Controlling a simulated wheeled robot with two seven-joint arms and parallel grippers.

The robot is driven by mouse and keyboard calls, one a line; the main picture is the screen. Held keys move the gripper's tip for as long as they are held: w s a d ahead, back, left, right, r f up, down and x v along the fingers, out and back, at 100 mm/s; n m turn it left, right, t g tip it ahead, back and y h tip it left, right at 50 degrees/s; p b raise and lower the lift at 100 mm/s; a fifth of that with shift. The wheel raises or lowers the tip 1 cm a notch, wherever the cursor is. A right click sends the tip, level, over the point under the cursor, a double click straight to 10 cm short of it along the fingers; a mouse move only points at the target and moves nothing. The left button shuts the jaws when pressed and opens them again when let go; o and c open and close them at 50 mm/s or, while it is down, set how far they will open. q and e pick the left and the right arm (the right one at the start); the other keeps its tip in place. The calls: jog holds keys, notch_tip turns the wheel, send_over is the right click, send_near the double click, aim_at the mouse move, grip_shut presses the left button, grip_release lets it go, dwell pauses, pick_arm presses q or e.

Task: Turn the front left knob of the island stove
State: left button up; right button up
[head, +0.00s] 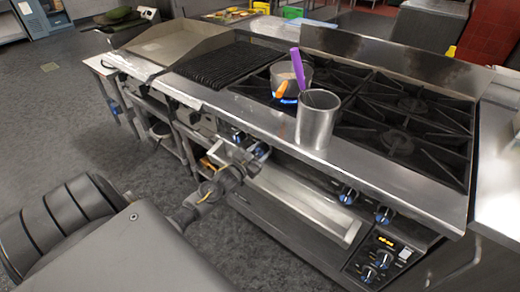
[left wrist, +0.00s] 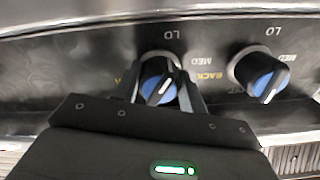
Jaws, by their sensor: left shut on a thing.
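The stove (head: 300,150) has a front panel with several blue and black knobs. In the left wrist view a knob (left wrist: 158,88) sits between the fingers of my left gripper (left wrist: 160,92), which is shut on it. Its white pointer line is tilted. A second knob (left wrist: 262,78) is to the right, clear of the fingers. In the head view my left gripper (head: 234,160) is at the front panel, beside the left pair of knobs (head: 260,150). I cannot tell from the head view exactly which one it holds. My right gripper is not in view.
A pot (head: 290,74) with a purple-handled utensil (head: 297,66) stands on a burner with a blue and orange flame (head: 285,99) by it. A steel canister (head: 317,120) stands on the front ledge. A handle bar (head: 290,200) runs below the knobs.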

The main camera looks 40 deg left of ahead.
pick_arm(q)
jog(key=shift+n+p, duration=0.4)
jog(key=shift+n, duration=0.8)
jog(key=o, duration=1)
jog(key=shift+c, duration=0.2)
jog(key=s, duration=1.1)
jog(key=shift+b, duration=0.45)
jog(key=shift+d+f, duration=0.1)
